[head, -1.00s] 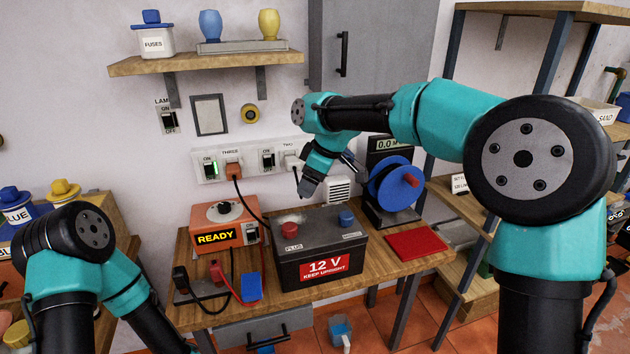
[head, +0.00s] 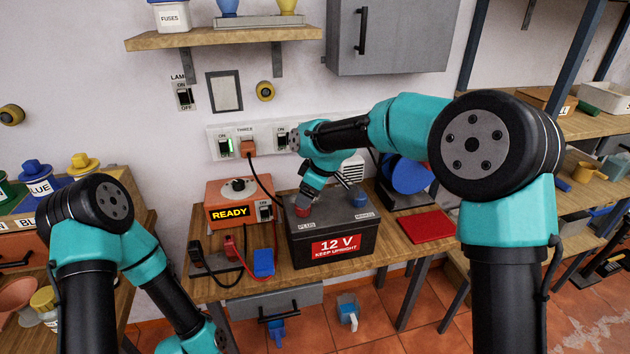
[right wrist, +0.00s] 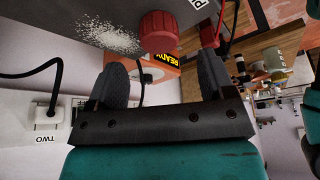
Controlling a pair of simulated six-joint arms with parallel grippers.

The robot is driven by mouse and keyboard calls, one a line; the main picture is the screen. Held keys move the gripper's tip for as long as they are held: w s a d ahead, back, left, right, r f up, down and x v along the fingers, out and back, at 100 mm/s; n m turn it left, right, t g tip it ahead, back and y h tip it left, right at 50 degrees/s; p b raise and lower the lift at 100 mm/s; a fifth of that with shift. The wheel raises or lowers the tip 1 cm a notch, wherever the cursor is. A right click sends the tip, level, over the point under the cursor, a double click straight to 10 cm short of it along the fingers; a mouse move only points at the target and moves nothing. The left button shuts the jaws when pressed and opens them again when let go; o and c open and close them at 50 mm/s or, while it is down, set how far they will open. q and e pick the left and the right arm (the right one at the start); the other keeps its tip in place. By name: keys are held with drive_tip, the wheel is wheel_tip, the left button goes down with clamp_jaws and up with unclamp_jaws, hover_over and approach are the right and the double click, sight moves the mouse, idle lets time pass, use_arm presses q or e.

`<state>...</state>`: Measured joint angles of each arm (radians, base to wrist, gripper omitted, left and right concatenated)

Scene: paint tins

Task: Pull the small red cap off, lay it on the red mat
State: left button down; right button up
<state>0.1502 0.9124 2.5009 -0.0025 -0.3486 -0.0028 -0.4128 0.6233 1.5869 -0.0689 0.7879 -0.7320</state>
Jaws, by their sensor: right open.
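The small red cap (head: 303,211) sits on the left part of the dark 12 V battery (head: 361,240), beside the PLUS label. In the right wrist view the ribbed red cap (right wrist: 158,32) lies just ahead of my fingertips, roughly between them, with no clear contact. My right gripper (head: 305,200) is just above the cap and hides part of it. It is open and empty in the right wrist view (right wrist: 162,72). The red mat (head: 419,226) lies bare on the bench to the right of the battery. My left gripper is out of view.
An orange READY box (head: 230,191) with cables is to the left. A blue reel (head: 408,173) stands behind the mat. A pale crusty patch (right wrist: 105,36) lies beside the red cap.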

drive_tip(key=shift+x, duration=2.75)
drive_tip(key=c, duration=1.1)
